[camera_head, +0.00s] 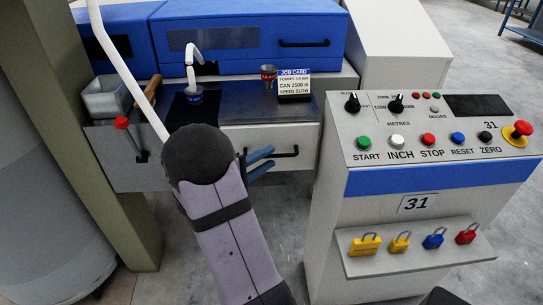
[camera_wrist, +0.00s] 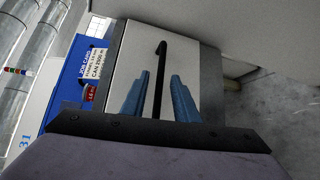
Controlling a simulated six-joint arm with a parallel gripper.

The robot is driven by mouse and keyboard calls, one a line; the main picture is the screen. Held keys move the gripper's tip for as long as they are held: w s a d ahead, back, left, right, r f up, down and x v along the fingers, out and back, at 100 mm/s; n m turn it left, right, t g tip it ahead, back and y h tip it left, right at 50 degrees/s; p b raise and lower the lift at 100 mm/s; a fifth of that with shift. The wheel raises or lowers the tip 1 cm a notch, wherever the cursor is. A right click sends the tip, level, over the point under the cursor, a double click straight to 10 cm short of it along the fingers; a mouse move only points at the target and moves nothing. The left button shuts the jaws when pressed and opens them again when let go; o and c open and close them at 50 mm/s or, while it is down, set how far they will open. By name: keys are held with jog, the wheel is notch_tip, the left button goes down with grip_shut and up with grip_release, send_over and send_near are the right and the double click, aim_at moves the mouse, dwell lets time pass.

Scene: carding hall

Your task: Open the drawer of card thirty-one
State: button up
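The drawer (camera_head: 307,138) has a pale front with a black bar handle (camera_head: 288,154), under the dark worktop of the blue-topped machine. Its front looks flush with the machine, so it appears shut. My gripper (camera_head: 272,158) is at the handle's left part, with its two blue fingers apart. In the wrist view the drawer front (camera_wrist: 195,55) fills the middle, and the black handle (camera_wrist: 161,50) runs upward between the open fingers (camera_wrist: 159,85). Whether the fingers touch the handle, I cannot tell. My wrist hides the drawer's left side in the head view.
A control console marked 31 (camera_head: 420,182) stands close on the right, with padlocks (camera_head: 400,243) on its shelf. A red-knobbed lever (camera_head: 122,123) sticks out left of the drawer. A job card (camera_head: 294,84) stands on the worktop above. A green post (camera_head: 90,130) is at left.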

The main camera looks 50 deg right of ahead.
jog(key=shift+d+f, duration=0.15)
jog(key=shift+d, duration=1.15)
grip_shut()
jog(key=s+a+b, duration=0.3)
jog(key=s+a, duration=0.6)
jog(key=a, duration=0.1)
jog(key=shift+s, duration=0.35)
grip_release()
jog(key=shift+d, duration=0.1)
jog(key=a+r, duration=0.1)
jog(key=a, duration=0.6)
jog(key=shift+a+b, duration=0.15)
jog(key=shift+b, duration=0.25)
